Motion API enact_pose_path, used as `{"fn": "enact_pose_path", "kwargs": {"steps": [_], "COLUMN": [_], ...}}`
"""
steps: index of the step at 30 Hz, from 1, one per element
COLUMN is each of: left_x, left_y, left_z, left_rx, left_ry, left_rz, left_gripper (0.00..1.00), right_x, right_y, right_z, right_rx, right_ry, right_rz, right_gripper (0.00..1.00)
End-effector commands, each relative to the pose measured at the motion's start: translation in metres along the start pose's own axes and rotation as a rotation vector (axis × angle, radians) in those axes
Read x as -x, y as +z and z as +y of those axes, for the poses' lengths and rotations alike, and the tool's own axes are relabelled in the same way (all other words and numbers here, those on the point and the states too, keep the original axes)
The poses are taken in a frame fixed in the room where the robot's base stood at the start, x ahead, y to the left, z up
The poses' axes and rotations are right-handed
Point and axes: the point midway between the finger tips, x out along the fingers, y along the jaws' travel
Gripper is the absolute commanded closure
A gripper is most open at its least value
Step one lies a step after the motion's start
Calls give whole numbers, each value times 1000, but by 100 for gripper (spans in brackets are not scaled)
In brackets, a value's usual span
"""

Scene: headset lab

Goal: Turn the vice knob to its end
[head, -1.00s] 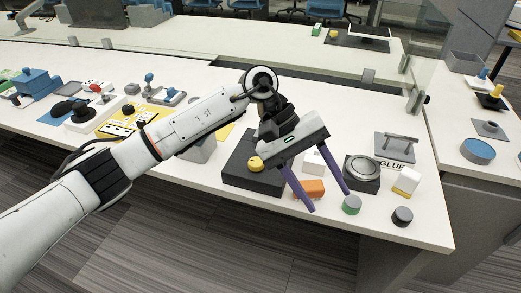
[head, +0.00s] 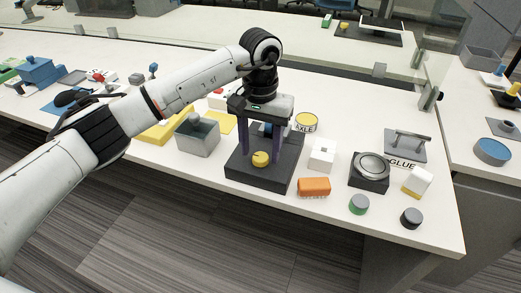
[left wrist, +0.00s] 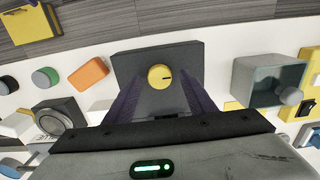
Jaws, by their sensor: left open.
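The vice is a dark grey block (head: 235,172) on the table, with a round yellow knob (head: 260,159) on it. In the left wrist view the knob (left wrist: 160,77) is near the middle of the vice (left wrist: 130,62), and its dark mark points right. My left gripper (head: 261,156) points down over the vice, its two purple fingers open on either side of the knob. In the left wrist view gaps show between the knob and the fingers (left wrist: 160,84), so they do not appear to grip it. My right gripper is not in view.
An orange block (head: 314,187), a white block (head: 322,155) and a round-topped dark box (head: 370,170) stand right of the vice. A grey open box (head: 198,138) stands at its left. Green (head: 359,204) and black (head: 411,217) cylinders are near the front edge.

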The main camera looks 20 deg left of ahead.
Motion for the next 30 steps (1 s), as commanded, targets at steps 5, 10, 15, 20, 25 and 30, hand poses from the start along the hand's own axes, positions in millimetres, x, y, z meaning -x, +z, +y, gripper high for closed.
{"fn": "enact_pose_path", "kwargs": {"steps": [5, 10, 15, 20, 25, 30], "left_x": [-11, -11, -11, -11, -11, -11], "left_y": [0, 0, 0, 0, 0, 0], "left_z": [0, 0, 0, 0, 0, 0], "left_rx": [-1, -1, 0, 0, 7, 50], "left_ry": [1, 1, 1, 1, 1, 1], "left_rz": [1, 1, 1, 1, 1, 0], "left_gripper": [50, 50, 65, 91, 91, 91], "right_x": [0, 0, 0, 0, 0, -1], "right_y": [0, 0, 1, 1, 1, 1], "right_z": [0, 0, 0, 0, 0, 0], "right_rx": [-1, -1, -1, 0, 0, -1], "right_ry": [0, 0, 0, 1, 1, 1], "right_rz": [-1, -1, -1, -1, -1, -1], "right_gripper": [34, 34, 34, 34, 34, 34]}}
